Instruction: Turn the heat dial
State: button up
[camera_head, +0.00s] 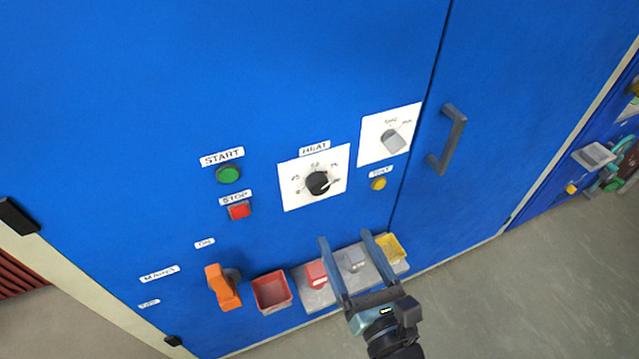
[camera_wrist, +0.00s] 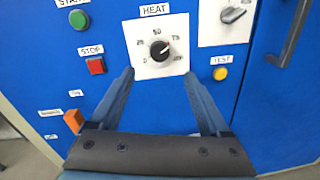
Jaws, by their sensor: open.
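The heat dial (camera_head: 317,183) is a round black knob with a light pointer mark on a white plate (camera_head: 289,199) labelled HEAT, on a blue cabinet front. In the wrist view the dial (camera_wrist: 159,50) sits ahead, and its pointer is turned to the upper right, near the 75 mark. My gripper (camera_head: 345,240) is open and empty. In the head view it shows below the dial, overlapping the trays. In the wrist view its two fingers (camera_wrist: 161,74) reach up toward the lower corners of the HEAT plate, apart from the dial.
Around the dial are a green START button (camera_head: 228,174), a red STOP button (camera_head: 239,211), a yellow TEST button (camera_head: 379,184) and a grey selector (camera_head: 393,141). An orange handle (camera_head: 222,287) sticks out lower left, a door handle (camera_head: 449,139) at right. Trays include a red bin (camera_head: 272,292).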

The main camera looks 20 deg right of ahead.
aim_at(321, 188)
jog(key=w, duration=1.1)
jog(key=shift+w+d, duration=0.15)
jog(key=shift+w, duration=0.15)
grip_shut()
